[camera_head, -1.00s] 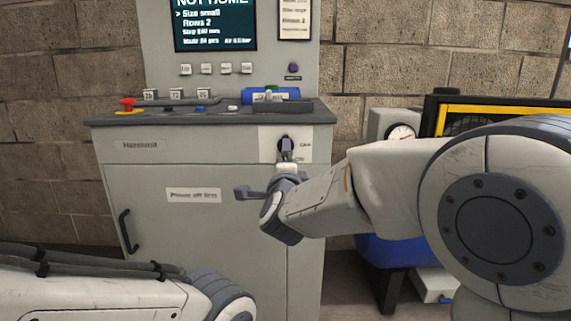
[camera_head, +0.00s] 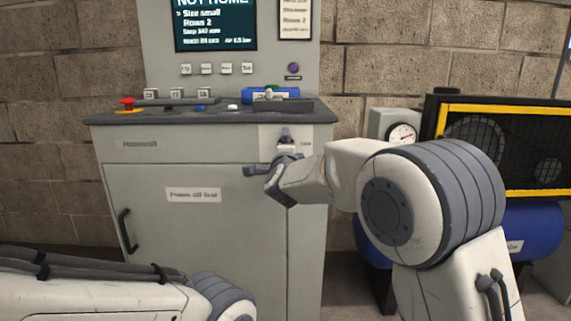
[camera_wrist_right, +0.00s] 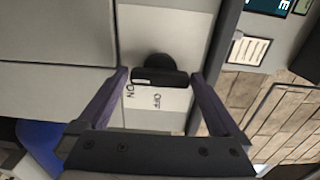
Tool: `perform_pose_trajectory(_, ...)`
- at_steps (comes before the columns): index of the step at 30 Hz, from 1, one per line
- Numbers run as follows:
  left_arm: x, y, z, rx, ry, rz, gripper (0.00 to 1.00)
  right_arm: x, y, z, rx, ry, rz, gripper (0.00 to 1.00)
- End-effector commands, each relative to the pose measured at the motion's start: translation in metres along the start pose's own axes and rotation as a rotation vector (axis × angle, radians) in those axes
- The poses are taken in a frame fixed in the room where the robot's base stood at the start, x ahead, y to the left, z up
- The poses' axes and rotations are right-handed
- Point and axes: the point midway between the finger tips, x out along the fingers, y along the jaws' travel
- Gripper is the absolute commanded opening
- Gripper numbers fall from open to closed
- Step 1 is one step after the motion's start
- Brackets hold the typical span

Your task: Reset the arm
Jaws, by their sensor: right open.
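A grey control cabinet (camera_head: 230,220) faces me. A white plate on its upper right front carries a black rotary switch (camera_wrist_right: 160,75), marked ON and OFF in the right wrist view. My right gripper (camera_wrist_right: 159,78) is open, with one finger on each side of the switch knob; I cannot tell whether they touch it. The screen (camera_head: 215,25) above reads "NOT HOME". My left arm's links show at the lower left; its gripper is out of view.
A pressure gauge (camera_head: 402,133), a yellow-edged mesh guard (camera_head: 500,140) and a blue tank (camera_head: 530,230) stand to the right, behind my right arm.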

Motion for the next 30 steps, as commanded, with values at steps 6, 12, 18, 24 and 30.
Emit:
perform_pose_trajectory(6,0.001,0.000,0.000,0.000,0.000,0.000,0.96,-0.003,0.000,0.000,0.004,-0.001,0.000,1.00)
perform_pose_trajectory(12,0.000,0.000,0.000,0.000,0.000,0.000,0.96,-0.025,-0.002,0.001,0.018,-0.001,0.000,1.00)
perform_pose_trajectory(18,-0.005,0.000,0.000,0.000,0.000,0.000,0.96,-0.062,-0.001,0.001,0.019,-0.002,0.001,1.00)
perform_pose_trajectory(24,-0.009,0.001,-0.001,0.000,0.000,0.000,0.96,-0.095,-0.001,0.000,0.020,-0.001,0.001,1.00)
perform_pose_trajectory(30,-0.005,0.000,0.000,0.000,0.000,0.000,0.96,-0.085,0.003,-0.001,0.021,0.005,0.001,1.00)
